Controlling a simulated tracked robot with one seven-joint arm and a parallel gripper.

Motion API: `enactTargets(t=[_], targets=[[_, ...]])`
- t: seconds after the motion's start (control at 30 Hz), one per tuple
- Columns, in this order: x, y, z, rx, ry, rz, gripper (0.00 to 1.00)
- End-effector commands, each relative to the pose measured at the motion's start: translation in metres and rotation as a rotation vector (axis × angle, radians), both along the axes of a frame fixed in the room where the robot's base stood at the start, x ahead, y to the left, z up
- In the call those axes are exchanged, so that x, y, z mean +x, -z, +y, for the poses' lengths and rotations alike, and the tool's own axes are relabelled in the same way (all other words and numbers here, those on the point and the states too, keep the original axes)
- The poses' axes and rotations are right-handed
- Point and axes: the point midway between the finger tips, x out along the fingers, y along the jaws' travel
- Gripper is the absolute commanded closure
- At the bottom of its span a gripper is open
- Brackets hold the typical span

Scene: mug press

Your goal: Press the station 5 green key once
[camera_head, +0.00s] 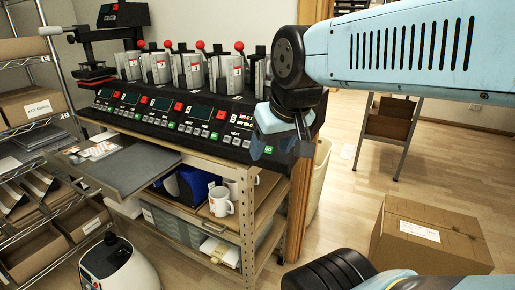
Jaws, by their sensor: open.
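The mug press (185,118) is a long black machine with a sloping front panel on a wooden bench. Its front carries a row of key groups with displays. A small green key (268,149) shows at the right end of the panel, in the rightmost group, which I take as station 5; I cannot read a station number. My gripper (280,152) hangs from the blue arm in front of this right end, open and empty, pointing down. Its dark fingers are close to the green key and partly cover the panel around it. I cannot tell whether they touch it.
Several clamps with red-knobbed levers (239,47) stand on top of the press. A grey pull-out tray (122,167) juts out at left. White mugs (220,201) sit on the lower shelf. A cardboard box (430,237) stands on the floor at right.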

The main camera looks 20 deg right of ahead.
Motion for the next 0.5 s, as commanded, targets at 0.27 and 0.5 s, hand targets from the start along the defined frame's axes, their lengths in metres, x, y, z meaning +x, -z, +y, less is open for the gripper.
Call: enactTargets(t=[0.27, 0.5], targets=[[0.0, 0.0, 0.0, 0.0, 0.0, 0.0, 0.67], [0.0, 0.0, 0.0, 0.0, 0.0, 0.0, 0.9]])
